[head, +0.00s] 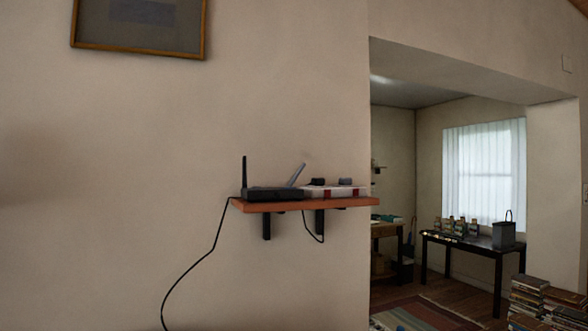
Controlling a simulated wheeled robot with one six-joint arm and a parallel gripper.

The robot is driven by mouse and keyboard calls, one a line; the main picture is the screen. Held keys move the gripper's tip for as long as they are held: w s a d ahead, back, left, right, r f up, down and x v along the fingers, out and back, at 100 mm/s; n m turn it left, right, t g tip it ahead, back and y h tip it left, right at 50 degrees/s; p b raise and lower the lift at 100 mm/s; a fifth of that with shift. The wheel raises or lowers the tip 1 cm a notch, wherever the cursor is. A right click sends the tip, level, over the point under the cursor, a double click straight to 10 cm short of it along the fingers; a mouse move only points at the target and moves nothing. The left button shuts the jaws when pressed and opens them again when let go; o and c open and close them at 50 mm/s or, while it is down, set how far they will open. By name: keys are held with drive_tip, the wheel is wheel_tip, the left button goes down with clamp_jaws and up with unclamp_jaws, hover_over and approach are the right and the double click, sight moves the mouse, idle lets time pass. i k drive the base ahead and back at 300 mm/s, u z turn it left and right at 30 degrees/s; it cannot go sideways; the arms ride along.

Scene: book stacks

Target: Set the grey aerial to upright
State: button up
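A black router (275,194) sits on a small reddish-brown wall shelf (306,205). The grey aerial (297,174) rises from the router's right side and leans to the right, tilted away from upright. A black aerial (244,172) stands upright at the router's left end. My gripper is not in view.
On the shelf right of the router lies a white and red box (332,190) with small dark items on it. A black cable (205,257) hangs down the wall. An opening at right shows a dark table (474,242) and book stacks (530,300).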

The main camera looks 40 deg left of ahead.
sight(292, 183)
drive_tip(key=u, duration=0.55)
drive_tip(key=i, duration=0.65)
drive_tip(key=u, duration=0.65)
